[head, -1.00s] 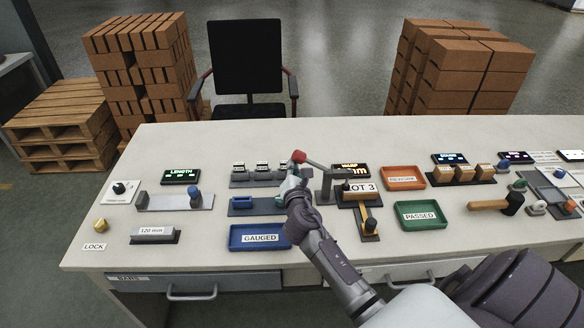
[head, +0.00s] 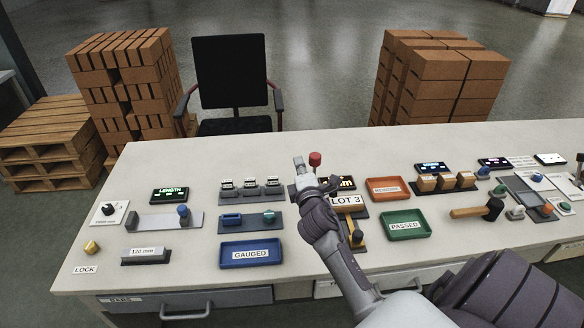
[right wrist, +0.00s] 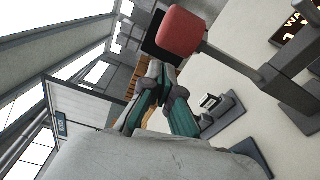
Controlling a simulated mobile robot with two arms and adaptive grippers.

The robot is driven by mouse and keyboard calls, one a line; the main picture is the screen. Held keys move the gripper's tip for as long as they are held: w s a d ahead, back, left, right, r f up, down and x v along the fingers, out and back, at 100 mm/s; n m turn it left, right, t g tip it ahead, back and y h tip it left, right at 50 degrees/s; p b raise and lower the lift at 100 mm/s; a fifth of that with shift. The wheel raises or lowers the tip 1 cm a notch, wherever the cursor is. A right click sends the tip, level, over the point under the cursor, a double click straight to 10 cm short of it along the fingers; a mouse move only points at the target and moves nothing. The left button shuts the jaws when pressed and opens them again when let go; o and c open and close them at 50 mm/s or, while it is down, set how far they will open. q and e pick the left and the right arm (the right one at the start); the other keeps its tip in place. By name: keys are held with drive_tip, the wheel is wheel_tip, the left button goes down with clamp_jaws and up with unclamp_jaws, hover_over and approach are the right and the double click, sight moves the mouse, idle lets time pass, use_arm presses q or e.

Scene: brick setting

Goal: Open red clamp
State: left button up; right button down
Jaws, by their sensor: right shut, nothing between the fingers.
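The red clamp shows as a red knob (head: 315,159) on a grey lever, near the middle of the table in the head view. In the right wrist view the red knob (right wrist: 185,30) is large and close, and its lever slopes down to a grey bracket. My right gripper (head: 298,163) is shut and empty, just left of the knob in the head view. In the right wrist view its fingertips (right wrist: 162,72) are below and left of the knob; a gap shows between them. The gripper hides most of the lever and the clamp base in the head view. My left gripper is not in view.
The LOT 3 sign (head: 345,200) and an amber display stand right of my gripper. A blue slide fixture (head: 250,221) and the GAUGED tray (head: 252,254) lie to its left. The orange tray (head: 390,189) and the green PASSED tray (head: 405,225) lie to its right.

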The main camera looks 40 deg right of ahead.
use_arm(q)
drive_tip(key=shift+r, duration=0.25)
use_arm(e)
drive_tip(key=shift+s+d+r+m, duration=0.25)
drive_tip(key=shift+d+m, duration=0.15)
drive_tip(key=shift+m, duration=0.15)
drive_tip(key=shift+s+d+r+m, duration=0.1)
drive_tip(key=shift+s+d+m, duration=0.1)
drive_tip(key=shift+d+m, duration=0.3)
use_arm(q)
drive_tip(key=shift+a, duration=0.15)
use_arm(e)
drive_tip(key=shift+w+a, duration=0.1)
